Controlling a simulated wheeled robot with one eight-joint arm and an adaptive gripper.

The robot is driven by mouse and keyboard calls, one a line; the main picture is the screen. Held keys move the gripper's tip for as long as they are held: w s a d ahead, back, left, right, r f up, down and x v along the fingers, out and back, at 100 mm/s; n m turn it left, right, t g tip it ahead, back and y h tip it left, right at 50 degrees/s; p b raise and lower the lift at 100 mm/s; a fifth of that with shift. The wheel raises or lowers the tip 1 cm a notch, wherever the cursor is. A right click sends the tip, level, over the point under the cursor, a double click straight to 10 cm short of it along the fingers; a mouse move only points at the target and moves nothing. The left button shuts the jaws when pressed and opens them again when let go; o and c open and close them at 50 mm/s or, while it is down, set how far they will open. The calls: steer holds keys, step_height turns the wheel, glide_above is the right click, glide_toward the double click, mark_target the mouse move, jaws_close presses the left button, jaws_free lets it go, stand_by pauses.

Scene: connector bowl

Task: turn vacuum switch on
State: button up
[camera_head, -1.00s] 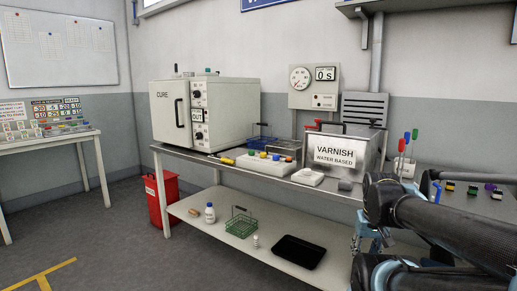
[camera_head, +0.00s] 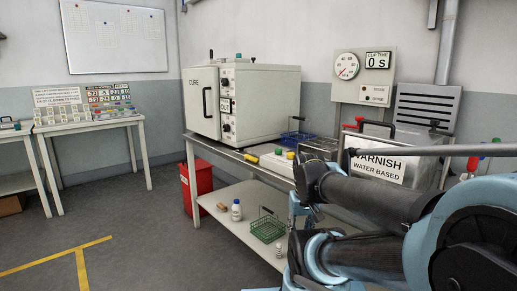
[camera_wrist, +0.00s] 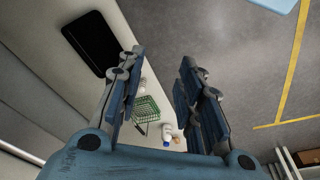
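No switch is clearly labelled as the vacuum switch in these frames. A wall panel (camera_head: 363,89) holds a round gauge (camera_head: 347,66), a clip time display (camera_head: 377,61) reading 0 S, and small indicators whose labels are too small to read. A red handle (camera_head: 356,123) shows at the left end of the varnish tank (camera_head: 379,167); I cannot tell what it works. My gripper (camera_wrist: 162,56) is open and empty in the wrist view, facing down over the lower shelf and floor. In the head view my arm covers the right front of the bench.
The cure oven (camera_head: 262,103) stands on the left of the bench. The lower shelf holds a green wire basket (camera_head: 268,229), a white bottle (camera_head: 236,211) and a black tray (camera_wrist: 90,44). A red bin (camera_head: 197,185) stands by the bench. The floor at left is free.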

steer(key=shift+w+a, duration=0.1)
steer(key=shift+w, duration=0.3)
